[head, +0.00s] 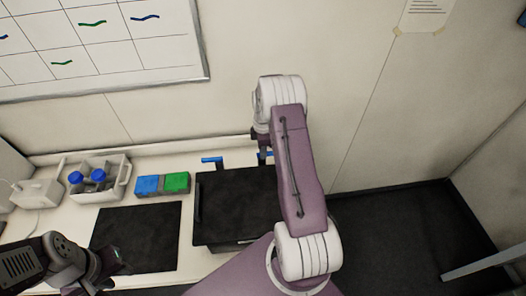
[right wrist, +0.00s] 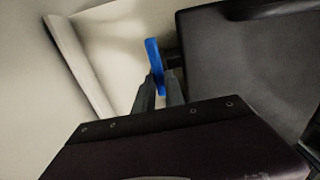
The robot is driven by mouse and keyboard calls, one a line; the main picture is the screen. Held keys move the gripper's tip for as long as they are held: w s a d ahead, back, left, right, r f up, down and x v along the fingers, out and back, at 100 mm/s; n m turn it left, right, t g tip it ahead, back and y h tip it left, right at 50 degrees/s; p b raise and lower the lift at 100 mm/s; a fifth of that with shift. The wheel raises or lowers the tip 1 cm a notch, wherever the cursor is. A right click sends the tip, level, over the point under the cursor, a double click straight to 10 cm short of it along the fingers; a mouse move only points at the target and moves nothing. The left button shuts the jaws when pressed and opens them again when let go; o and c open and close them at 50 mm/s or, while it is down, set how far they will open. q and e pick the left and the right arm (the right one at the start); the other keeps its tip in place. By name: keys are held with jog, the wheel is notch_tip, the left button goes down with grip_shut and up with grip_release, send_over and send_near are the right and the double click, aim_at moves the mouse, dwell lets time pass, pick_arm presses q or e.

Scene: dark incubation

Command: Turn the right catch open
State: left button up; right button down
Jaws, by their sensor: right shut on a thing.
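A black box (head: 235,205) sits on the white bench, with two blue catches at its back edge. The left catch (head: 212,160) is in plain sight. The right catch (head: 265,154) is mostly hidden behind my right arm in the head view. In the right wrist view the right catch is a blue bar (right wrist: 154,60) beside the dark box, and my right gripper (right wrist: 160,88) is shut on it. My left gripper (head: 115,262) hangs low at the left, apart from the box; its jaws are too small to read.
A black mat (head: 137,238) lies left of the box. Behind it stand a blue and green block rack (head: 162,184) and a white caddy (head: 118,178) with blue-capped bottles. The wall (head: 225,100) is close behind.

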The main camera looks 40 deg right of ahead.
jog(key=shift+w+d+r, duration=0.1)
jog(key=shift+r, duration=0.05)
jog(key=c, duration=1.6)
grip_release()
jog(key=shift+o, duration=1)
jog(key=shift+r, duration=0.25)
notch_tip(320, 180, up, 8)
jog(key=b, duration=0.2)
jog(key=shift+r+b, duration=0.25)
jog(key=shift+b, duration=0.05)
